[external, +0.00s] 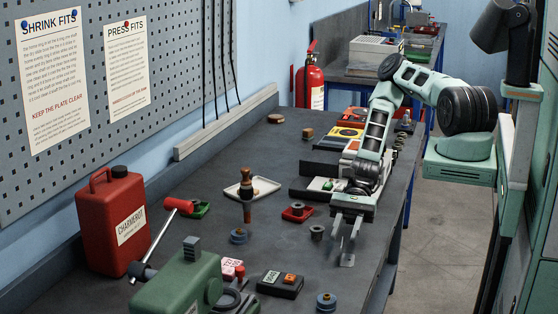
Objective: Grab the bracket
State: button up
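A small grey metal piece that looks like the bracket (347,261) lies on the dark bench top near its right edge, with a flat foot on the bench. My gripper (345,238) points down just above it, with its two fingers apart. The upper part of the bracket is close to or between the fingertips; at this size I cannot tell whether they touch. My forearm comes in from the back right.
A grey ring (317,233) and a red tray (297,213) with a part in it stand left of my gripper. A green machine (180,285) fills the front left.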

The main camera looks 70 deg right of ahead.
jog(key=shift+x, duration=0.85)
grip_shut()
